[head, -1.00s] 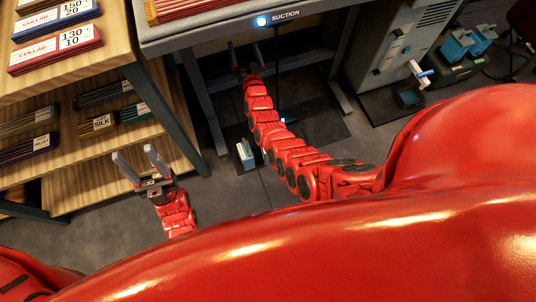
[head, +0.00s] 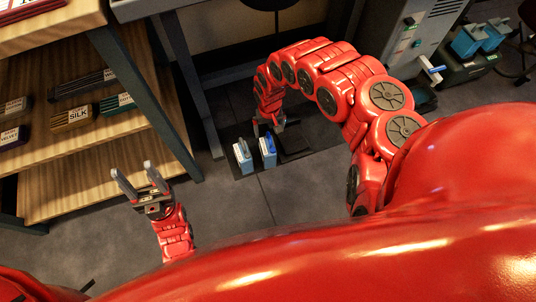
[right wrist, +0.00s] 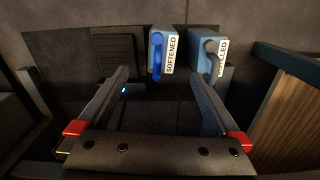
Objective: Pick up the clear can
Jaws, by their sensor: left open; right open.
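Two small light-blue cans stand side by side on the floor. One can (head: 243,156) has a pale grey handle and a label partly hidden, ending in "LLED"; it also shows in the right wrist view (right wrist: 201,50). The other can (head: 267,151) has a blue handle and reads "SOFTENED" in the right wrist view (right wrist: 157,42). Neither label reads clear. My right gripper (head: 268,126) is open and empty; in the wrist view its fingers (right wrist: 160,76) point toward the cans, with the blue-handled one between the tips in the picture. My left gripper (head: 133,170) is open and empty.
A wooden shelf unit (head: 75,170) with several boxes stands at left. A grey table leg (head: 190,80) rises behind the cans. More blue cans (head: 468,43) stand by a grey machine (head: 420,45) at far right. Floor in front of the cans is clear.

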